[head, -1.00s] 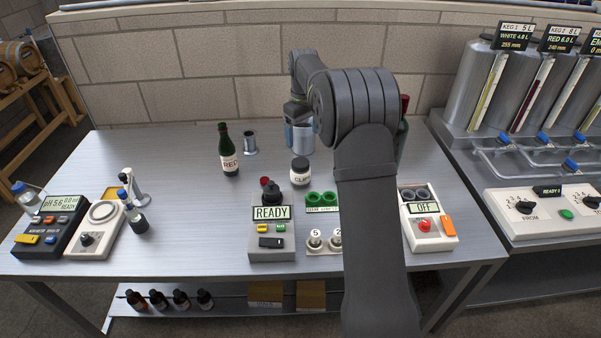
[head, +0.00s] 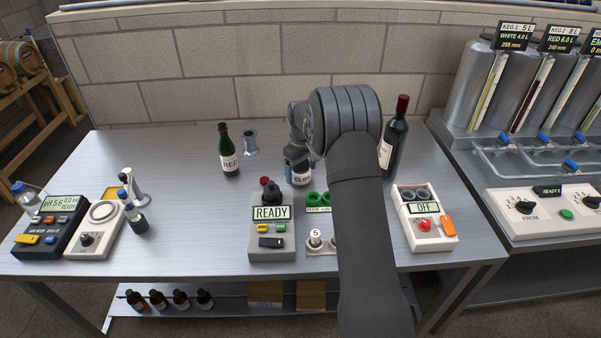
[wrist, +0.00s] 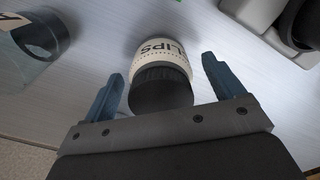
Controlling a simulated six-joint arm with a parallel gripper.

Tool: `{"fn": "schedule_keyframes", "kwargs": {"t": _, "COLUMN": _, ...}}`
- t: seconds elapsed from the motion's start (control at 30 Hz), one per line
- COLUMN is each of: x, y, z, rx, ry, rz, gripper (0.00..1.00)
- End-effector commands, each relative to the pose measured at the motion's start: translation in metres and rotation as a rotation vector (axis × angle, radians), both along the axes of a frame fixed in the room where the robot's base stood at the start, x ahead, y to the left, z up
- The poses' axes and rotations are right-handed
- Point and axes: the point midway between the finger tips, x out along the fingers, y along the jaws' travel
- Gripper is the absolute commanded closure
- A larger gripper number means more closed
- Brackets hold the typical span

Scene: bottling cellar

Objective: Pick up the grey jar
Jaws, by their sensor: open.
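The jar (head: 300,179) stands upright on the steel table, with a dark grey lid and a pale band lettered "CLIPS". In the wrist view the jar (wrist: 161,60) lies between the two blue fingers, with its lid toward the palm. My gripper (wrist: 162,68) is open, with a visible gap between each finger and the jar. In the head view my gripper (head: 297,160) is over the jar and hides its upper part.
A dark wine bottle (head: 395,140) stands right. The wrist view shows a clear glass vessel (wrist: 35,45) nearby.

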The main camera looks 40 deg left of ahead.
Motion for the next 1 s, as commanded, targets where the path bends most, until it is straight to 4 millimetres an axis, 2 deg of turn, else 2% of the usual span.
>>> {"fn": "schedule_keyframes", "kwargs": {"t": 0.07, "x": 0.000, "y": 0.000, "z": -0.006, "rx": -0.001, "ry": 0.001, "rz": 0.000, "gripper": 0.14}}
{"fn": "schedule_keyframes", "kwargs": {"t": 0.27, "x": 0.000, "y": 0.000, "z": -0.007, "rx": 0.000, "ry": 0.000, "rz": 0.000, "gripper": 0.14}}
{"fn": "schedule_keyframes", "kwargs": {"t": 0.5, "x": 0.000, "y": 0.000, "z": -0.006, "rx": 0.000, "ry": 0.000, "rz": 0.000, "gripper": 0.61}}
{"fn": "schedule_keyframes", "kwargs": {"t": 0.57, "x": 0.000, "y": 0.000, "z": -0.006, "rx": 0.001, "ry": -0.001, "rz": 0.000, "gripper": 0.69}}
{"fn": "schedule_keyframes", "kwargs": {"t": 0.83, "x": 0.000, "y": 0.000, "z": -0.004, "rx": 0.002, "ry": -0.001, "rz": 0.000, "gripper": 0.69}}
{"fn": "schedule_keyframes", "kwargs": {"t": 1.0, "x": 0.001, "y": 0.001, "z": 0.009, "rx": 0.004, "ry": -0.003, "rz": 0.000, "gripper": 0.69}}
